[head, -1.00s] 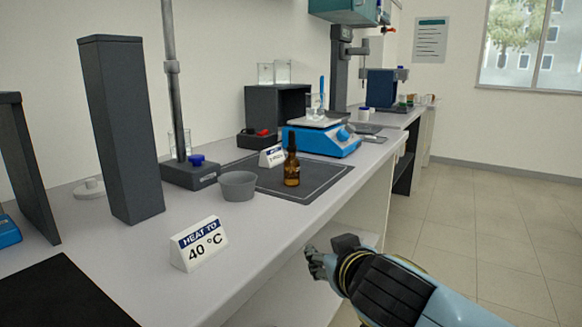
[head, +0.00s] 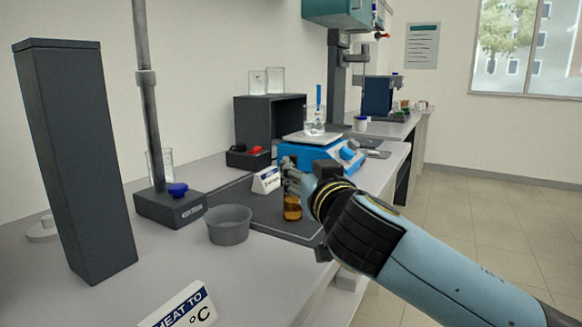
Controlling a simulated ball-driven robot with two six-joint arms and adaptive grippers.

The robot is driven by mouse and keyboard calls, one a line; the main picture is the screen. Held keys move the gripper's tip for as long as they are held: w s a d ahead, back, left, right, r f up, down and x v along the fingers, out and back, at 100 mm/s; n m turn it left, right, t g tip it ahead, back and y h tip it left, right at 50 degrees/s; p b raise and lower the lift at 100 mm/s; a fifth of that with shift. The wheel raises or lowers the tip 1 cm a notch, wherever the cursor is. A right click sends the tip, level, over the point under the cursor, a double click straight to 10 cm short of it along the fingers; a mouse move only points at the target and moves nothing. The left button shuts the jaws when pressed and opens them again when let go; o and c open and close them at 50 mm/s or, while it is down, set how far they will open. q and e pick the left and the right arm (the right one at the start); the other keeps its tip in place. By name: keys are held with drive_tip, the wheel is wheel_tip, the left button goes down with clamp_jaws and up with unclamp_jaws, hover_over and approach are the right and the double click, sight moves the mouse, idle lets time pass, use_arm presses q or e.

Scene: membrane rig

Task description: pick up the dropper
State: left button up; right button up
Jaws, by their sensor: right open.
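The amber dropper bottle (head: 292,210) stands upright on the dark mat, right of the grey bowl. My right gripper (head: 291,178) is at its upper part and hides its black dropper top. The jaws are open. I cannot tell whether the fingers are around the top or just in front of it, or whether they touch it. My left gripper is not in view.
A grey bowl (head: 229,225) stands left of the bottle, with a small sign (head: 266,180) behind it. A blue stirrer plate (head: 312,153) carries a beaker (head: 315,127). A stand base (head: 170,207), a dark column (head: 77,160) and a heat sign (head: 183,307) are further left.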

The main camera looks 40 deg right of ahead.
sight(294, 161)
drive_tip(key=x, duration=0.3)
drive_tip(key=p+x, duration=0.1)
drive_tip(key=x, duration=0.2)
drive_tip(key=shift+w+d, duration=0.1)
drive_tip(key=shift+w, duration=0.2)
drive_tip(key=shift+w+d, duration=0.2)
drive_tip(key=shift+w, duration=0.15)
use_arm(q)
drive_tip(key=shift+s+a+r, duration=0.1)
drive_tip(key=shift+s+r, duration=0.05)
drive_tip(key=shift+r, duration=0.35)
use_arm(e)
drive_tip(key=shift+s, duration=0.1)
drive_tip(key=shift+c, duration=0.3)
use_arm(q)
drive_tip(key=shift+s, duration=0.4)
use_arm(e)
drive_tip(key=c, duration=0.8)
